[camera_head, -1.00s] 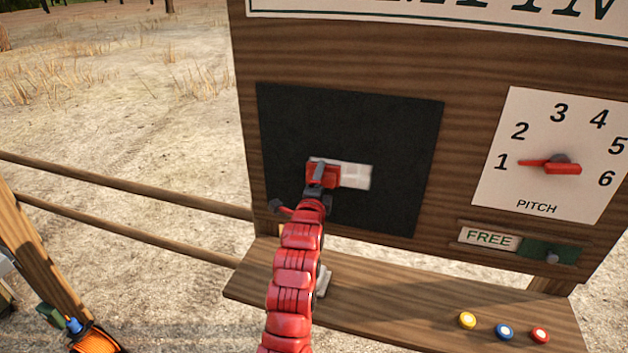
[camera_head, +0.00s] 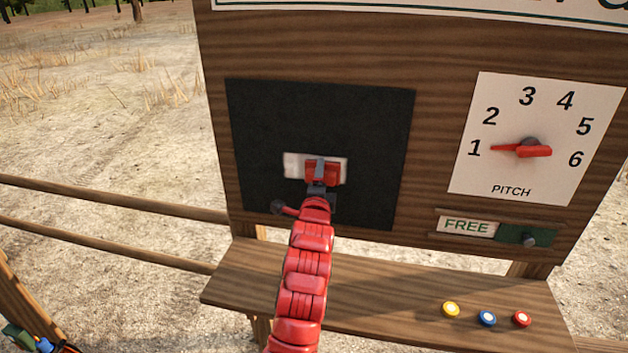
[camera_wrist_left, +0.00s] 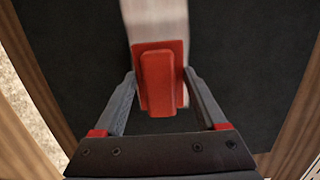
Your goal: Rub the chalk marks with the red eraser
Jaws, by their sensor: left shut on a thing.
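A white chalk mark (camera_head: 292,165), one smeared patch, is on the black chalkboard (camera_head: 375,125). The red eraser (camera_head: 335,174) lies against the board over the right part of the mark. White shows to its left and as a thin rim at its right edge. My left gripper (camera_head: 320,178) is shut on the eraser. In the left wrist view the eraser's raised red grip (camera_wrist_left: 158,82) is between the two fingers, with the whitish mark (camera_wrist_left: 155,18) running away beyond it. The part of the mark under the eraser is hidden. My right gripper is not in view.
A wooden shelf (camera_head: 385,300) runs below the board, with yellow (camera_head: 451,309), blue (camera_head: 487,318) and red (camera_head: 522,319) buttons at its right. A pitch dial (camera_head: 528,148) with a red pointer and a FREE slider (camera_head: 490,229) are to the right.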

